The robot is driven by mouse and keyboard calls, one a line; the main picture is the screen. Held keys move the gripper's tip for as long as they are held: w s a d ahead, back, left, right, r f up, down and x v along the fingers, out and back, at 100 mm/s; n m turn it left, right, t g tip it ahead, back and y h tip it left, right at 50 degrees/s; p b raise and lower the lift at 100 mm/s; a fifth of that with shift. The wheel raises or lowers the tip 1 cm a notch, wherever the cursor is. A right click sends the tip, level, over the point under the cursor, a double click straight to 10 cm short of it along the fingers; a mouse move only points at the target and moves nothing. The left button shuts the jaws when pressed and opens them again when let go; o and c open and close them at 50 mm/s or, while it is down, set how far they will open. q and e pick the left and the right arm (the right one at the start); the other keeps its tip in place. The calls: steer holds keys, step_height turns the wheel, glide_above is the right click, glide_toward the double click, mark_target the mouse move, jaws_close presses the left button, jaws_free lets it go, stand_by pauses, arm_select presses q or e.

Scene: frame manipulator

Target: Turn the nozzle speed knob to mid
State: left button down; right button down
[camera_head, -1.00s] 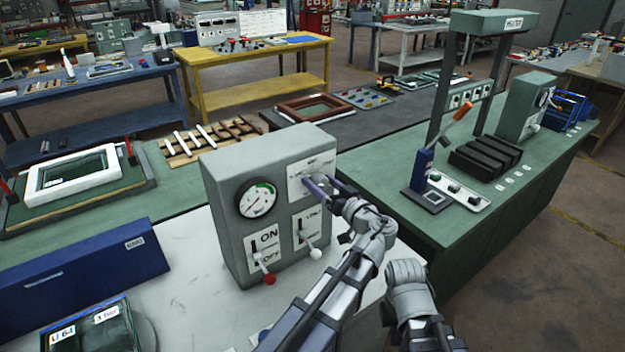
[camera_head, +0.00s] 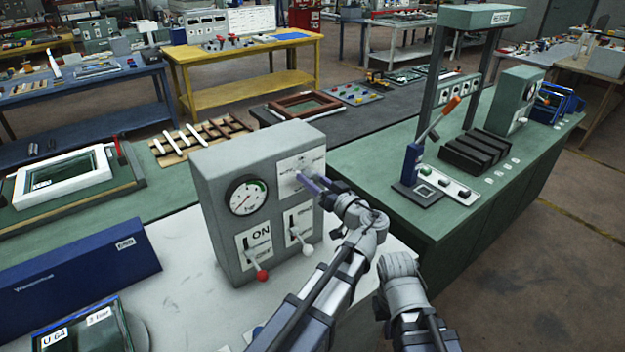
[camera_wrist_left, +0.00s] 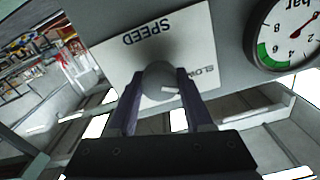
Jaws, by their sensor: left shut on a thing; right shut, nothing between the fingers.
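The nozzle speed knob (camera_wrist_left: 160,80) is a grey round knob on a white plate (camera_wrist_left: 126,62) with SPEED and SLOW lettering, upside down in the left wrist view. A short white mark on the knob points to the right of that picture. Other position lettering is hidden. My left gripper (camera_head: 308,182) is shut on the knob, one dark finger on each side of it in the left wrist view (camera_wrist_left: 158,100). The plate is at the upper right of the grey control box's front (camera_head: 228,200) in the head view. My right arm shows at lower right, without visible fingers.
The box also bears a gauge (camera_head: 247,196), a red-tipped switch lever (camera_head: 261,273) and a white-tipped lever (camera_head: 307,250) below the knob. A blue case (camera_head: 80,275) lies to the left. A green bench (camera_head: 460,215) stands to the right.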

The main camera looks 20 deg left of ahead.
arm_select(q)
steer(key=shift+m, duration=0.3)
steer(key=m, duration=1.1)
steer(key=shift+d, duration=0.1)
stand_by(0.5)
steer(key=shift+f, duration=0.1)
steer(key=shift+c, duration=1.5)
jaws_free()
